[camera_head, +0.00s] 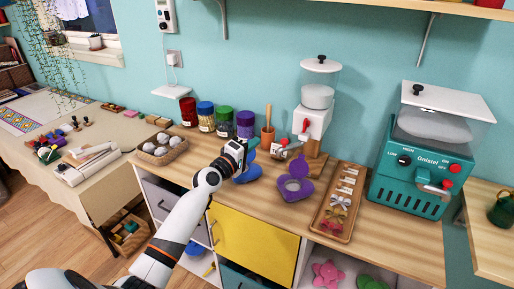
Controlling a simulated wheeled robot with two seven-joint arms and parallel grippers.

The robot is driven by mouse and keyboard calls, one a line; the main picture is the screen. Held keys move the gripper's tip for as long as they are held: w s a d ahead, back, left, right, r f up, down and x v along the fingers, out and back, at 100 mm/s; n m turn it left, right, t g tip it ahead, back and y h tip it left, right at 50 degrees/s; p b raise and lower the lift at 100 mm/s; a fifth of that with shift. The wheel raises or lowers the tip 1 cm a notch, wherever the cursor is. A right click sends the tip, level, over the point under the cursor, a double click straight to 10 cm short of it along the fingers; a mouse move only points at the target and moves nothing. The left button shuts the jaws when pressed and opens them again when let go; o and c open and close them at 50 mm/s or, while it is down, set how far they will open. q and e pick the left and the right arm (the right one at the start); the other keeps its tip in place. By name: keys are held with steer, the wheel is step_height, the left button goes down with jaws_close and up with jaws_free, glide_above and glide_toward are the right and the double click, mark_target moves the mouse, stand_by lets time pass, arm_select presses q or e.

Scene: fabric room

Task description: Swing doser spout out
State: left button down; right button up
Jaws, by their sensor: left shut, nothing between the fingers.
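The doser (313,122) stands upright at the back of the wooden counter against the wall. It has a white body, a clear hopper with a white lid, and a red knob on its front. A small pale spout-like part (283,150) sticks out low at its left side; its exact shape is too small to tell. My left gripper (247,148) is shut and empty, to the left of the doser and apart from it. It partly hides a blue object (247,175) on the counter. My right gripper is not in view.
A purple dish (295,187) and a wooden tray (335,215) of small items lie in front of the doser. A teal machine (421,170) stands at the right.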

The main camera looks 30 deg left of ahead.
mark_target(291, 146)
arm_select(q)
steer(key=w+b, duration=0.1)
steer(key=w, duration=0.7)
steer(key=d+p, duration=0.1)
steer(key=s+d, duration=0.1)
steer(key=d+p, duration=0.1)
steer(key=d, duration=0.1)
steer(key=shift+s+d+f+p, duration=0.1)
steer(key=shift+s+f+p, duration=0.1)
steer(key=shift+s+p, duration=0.2)
steer(key=s+d+n+g+y+p, duration=0.1)
steer(key=d+n+y+p, duration=0.3)
steer(key=p, duration=0.6)
steer(key=shift+s+d+n+y+p, duration=0.35)
steer(key=shift+s+d+y, duration=0.5)
steer(key=shift+y, duration=1.05)
steer(key=shift+w+d, duration=0.15)
steer(key=shift+d, duration=0.1)
steer(key=shift+d, duration=0.1)
